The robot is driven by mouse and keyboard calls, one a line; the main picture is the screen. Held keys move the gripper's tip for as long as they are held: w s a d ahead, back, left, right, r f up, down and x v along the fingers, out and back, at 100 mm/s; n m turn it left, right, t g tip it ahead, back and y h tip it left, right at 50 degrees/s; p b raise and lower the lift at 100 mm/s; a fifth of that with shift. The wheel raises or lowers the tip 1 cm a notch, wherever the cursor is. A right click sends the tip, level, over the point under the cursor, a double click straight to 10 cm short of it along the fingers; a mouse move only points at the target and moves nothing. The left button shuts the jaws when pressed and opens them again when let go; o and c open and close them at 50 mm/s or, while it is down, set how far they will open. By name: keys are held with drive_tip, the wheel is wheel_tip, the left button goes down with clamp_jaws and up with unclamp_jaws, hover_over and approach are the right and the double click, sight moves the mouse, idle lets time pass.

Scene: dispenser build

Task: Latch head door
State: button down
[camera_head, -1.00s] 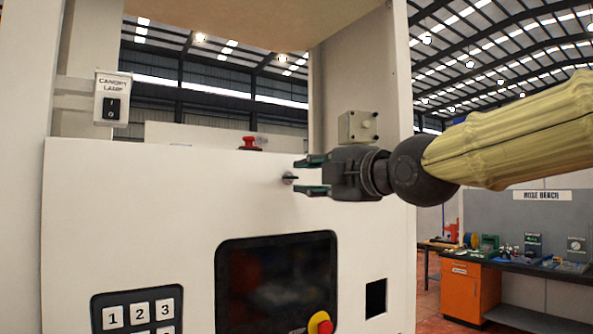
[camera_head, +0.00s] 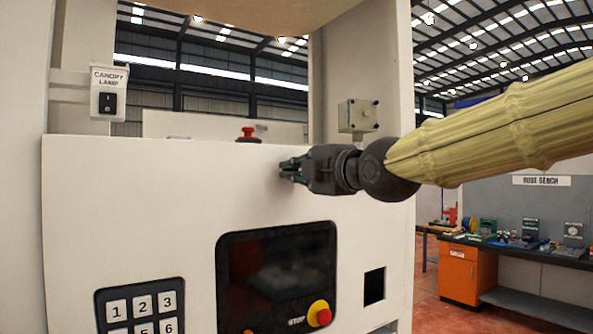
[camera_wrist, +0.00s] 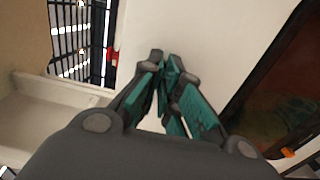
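The head door is the large white front panel (camera_head: 130,210) of the machine; it looks closed. Its small latch knob, high on the right part of the panel, is now hidden by my fingers. My gripper (camera_head: 286,168) reaches in from the right, with its fingertips at the spot where the latch sat. In the wrist view my gripper's green-padded fingers (camera_wrist: 165,72) are drawn together at their tips against the white panel. They appear shut on the latch, though the knob itself does not show between them.
A red mushroom button (camera_head: 248,134) stands on the panel's top edge. A grey box (camera_head: 357,116) is on the post above my wrist. Below are a dark screen (camera_head: 275,270), a red and yellow stop button (camera_head: 319,313) and a keypad (camera_head: 140,308). A workbench (camera_head: 520,252) stands at the right.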

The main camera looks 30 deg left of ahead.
drive_tip(key=shift+m, duration=0.3)
drive_tip(key=shift+m+b, duration=3.85)
drive_tip(key=shift+m, duration=4.95)
drive_tip(key=c, duration=1.6)
unclamp_jaws()
drive_tip(key=shift+c, duration=0.2)
drive_tip(key=shift+d, duration=0.1)
